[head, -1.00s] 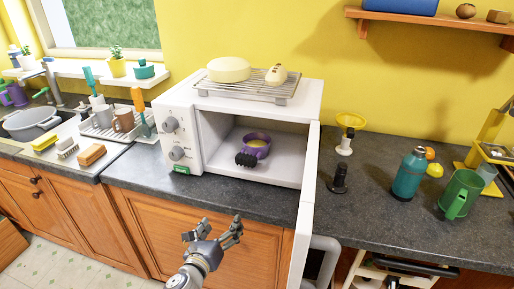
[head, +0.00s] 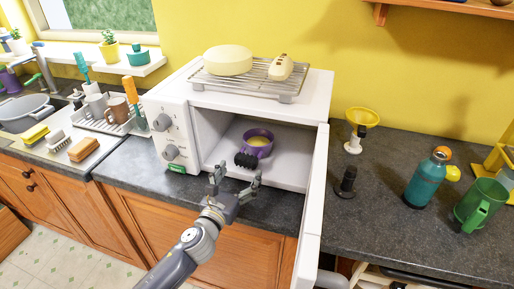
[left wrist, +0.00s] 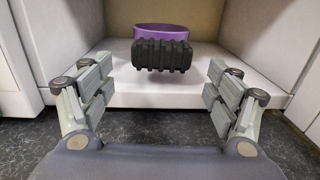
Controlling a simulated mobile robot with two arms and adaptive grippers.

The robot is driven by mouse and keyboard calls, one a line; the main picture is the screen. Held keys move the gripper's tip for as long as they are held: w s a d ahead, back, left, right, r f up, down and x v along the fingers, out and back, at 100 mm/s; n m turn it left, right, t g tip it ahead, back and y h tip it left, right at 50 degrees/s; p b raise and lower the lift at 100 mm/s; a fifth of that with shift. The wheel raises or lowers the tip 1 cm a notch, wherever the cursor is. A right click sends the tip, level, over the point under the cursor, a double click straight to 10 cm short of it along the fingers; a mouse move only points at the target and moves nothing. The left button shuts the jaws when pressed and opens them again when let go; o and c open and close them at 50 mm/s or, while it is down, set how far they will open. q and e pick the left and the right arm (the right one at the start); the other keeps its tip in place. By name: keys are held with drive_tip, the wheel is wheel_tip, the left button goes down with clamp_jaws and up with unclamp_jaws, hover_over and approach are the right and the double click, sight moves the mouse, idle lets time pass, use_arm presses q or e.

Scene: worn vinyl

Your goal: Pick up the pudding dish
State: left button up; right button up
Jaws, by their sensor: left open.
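The pudding dish is a small purple dish (head: 258,138) with pale yellow contents, standing upright on the floor of the open white microwave (head: 285,165). A black ribbed grip (head: 245,160) sticks out from its front. In the left wrist view the dish (left wrist: 161,30) is partly hidden behind its black grip (left wrist: 161,55). My left gripper (head: 238,179) is open and empty just in front of the microwave opening. In the left wrist view its fingers (left wrist: 158,92) stand wide apart on either side of the grip, nearer to the camera, not touching it. My right gripper is not in view.
The microwave door (head: 314,190) stands open on the right, close to my left arm. A wire rack (head: 252,85) with a cream round item sits on top.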

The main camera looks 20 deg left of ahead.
sight(244, 166)
use_arm(q)
drive_tip(key=w, duration=0.2)
drive_tip(key=shift+w+d+r, duration=0.2)
drive_tip(key=shift+w, duration=0.4)
drive_tip(key=shift+w+r+p, duration=0.1)
drive_tip(key=shift+w+p, duration=0.2)
drive_tip(key=w, duration=0.2)
drive_tip(key=w+p, duration=0.1)
drive_tip(key=w, duration=0.1)
drive_tip(key=shift+d+r, duration=0.2)
drive_tip(key=shift+r, duration=0.15)
drive_tip(key=shift+w, duration=0.25)
drive_tip(key=c, duration=1.6)
drive_tip(key=shift+w+r, duration=0.1)
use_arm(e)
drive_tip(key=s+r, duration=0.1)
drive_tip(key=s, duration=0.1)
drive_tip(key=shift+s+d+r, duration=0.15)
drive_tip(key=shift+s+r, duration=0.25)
